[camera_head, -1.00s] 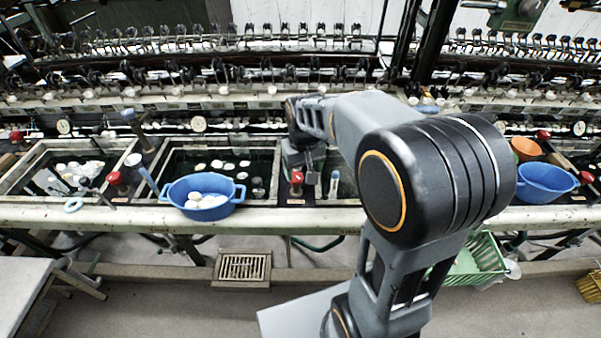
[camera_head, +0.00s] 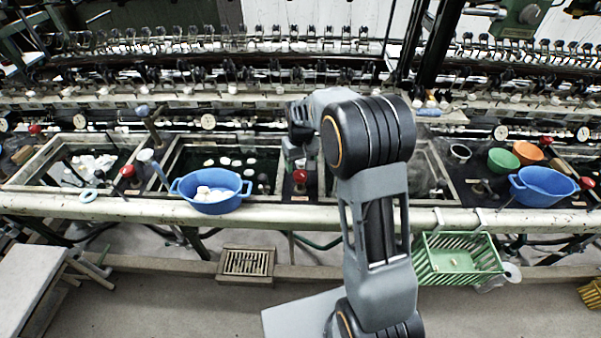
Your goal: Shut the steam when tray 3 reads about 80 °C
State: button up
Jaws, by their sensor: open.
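Several dark water trays are set in a long bench. One tray (camera_head: 226,144) is left of centre, and another (camera_head: 430,170) is partly hidden behind my arm. Red-capped knobs stand between trays: one (camera_head: 300,176) near the centre, one (camera_head: 127,170) to the left. Round white dials (camera_head: 208,121) (camera_head: 500,132) stand behind the trays; their readings are too small to tell. No tray number is legible. My gripper (camera_head: 296,160) is open, pointing down just behind and above the central red knob. Its fingers are small, and I cannot tell whether they touch the knob.
A blue basin (camera_head: 212,191) with pale cocoons sits on the front ledge left of my gripper. Another blue basin (camera_head: 543,187), a green bowl (camera_head: 503,160) and an orange bowl (camera_head: 527,151) are at the right. A green basket (camera_head: 458,262) hangs below the ledge.

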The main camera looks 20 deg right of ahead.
aim_at(300, 174)
jog(key=shift+f, duration=2.55)
jog(key=shift+c, duration=0.4)
jog(key=c, duration=0.8)
jog(key=shift+c, duration=0.2)
jog(key=m+b, duration=0.1)
jog(key=m, duration=0.3)
jog(key=shift+w+a+m+b, duration=0.15)
jog(key=shift+m+b, duration=0.3)
jog(key=shift+m, duration=1.65)
